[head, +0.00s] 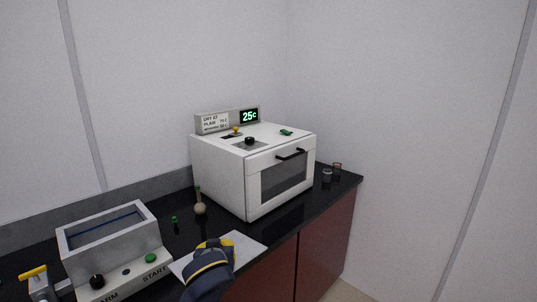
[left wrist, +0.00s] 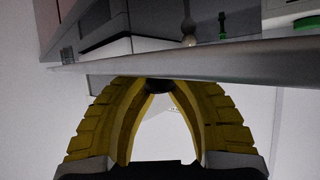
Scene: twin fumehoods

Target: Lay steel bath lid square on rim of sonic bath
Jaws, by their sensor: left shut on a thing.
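The sonic bath (head: 147,233) stands at the lower left of the head view, a grey open-topped tank on a white base with a black knob and a green button. Its rim is bare. The steel bath lid (head: 250,246) is a thin pale plate to the right of the bath, apart from it, over the counter's front part. My left gripper (head: 213,247) covers the middle of the lid. In the left wrist view the gripper (left wrist: 158,90) is shut on the lid's dark knob, and the plate (left wrist: 230,58) shows nearly edge-on. My right gripper is not in view.
A white oven (head: 225,175) with a black handle and a 25c display stands behind the lid. A round-bottomed flask-like item (head: 200,208) and a small green-topped item (head: 175,220) stand between bath and oven. A yellow-handled fitting (head: 36,273) is left of the bath.

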